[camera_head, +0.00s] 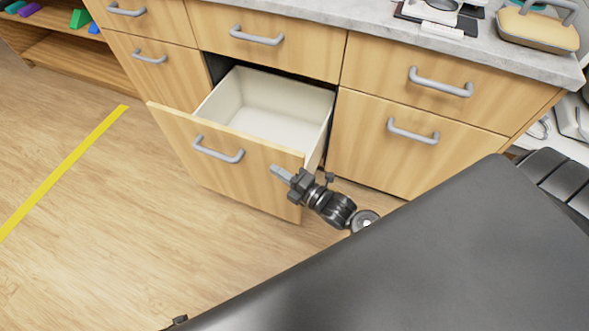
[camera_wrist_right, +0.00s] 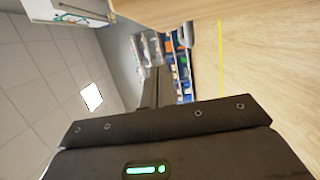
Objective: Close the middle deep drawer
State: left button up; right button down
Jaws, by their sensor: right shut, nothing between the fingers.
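The middle deep drawer (camera_head: 238,165) is pulled well out of the wooden cabinet in the head view. Its cream inside is empty. A grey bar handle (camera_head: 218,149) is on its wooden front. My right gripper (camera_head: 281,173) is shut and empty at the right part of the drawer front, near its upper right corner. I cannot tell whether it touches the front. In the right wrist view my right gripper (camera_wrist_right: 167,88) shows as dark fingers close together, with nothing held. My left gripper is not in view.
The drawer above (camera_head: 268,45) and the deep drawers on both sides are shut. Open wooden shelves (camera_head: 60,55) stand at the far left. The floor around the yellow line (camera_head: 65,170) is clear.

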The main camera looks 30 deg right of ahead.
aim_at(282, 159)
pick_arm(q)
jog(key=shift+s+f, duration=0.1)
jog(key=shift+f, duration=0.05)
pick_arm(e)
jog(key=shift+w+d, duration=0.65)
jog(key=shift+w, duration=0.3)
jog(key=shift+w+d, duration=0.65)
jog(key=shift+w, duration=0.25)
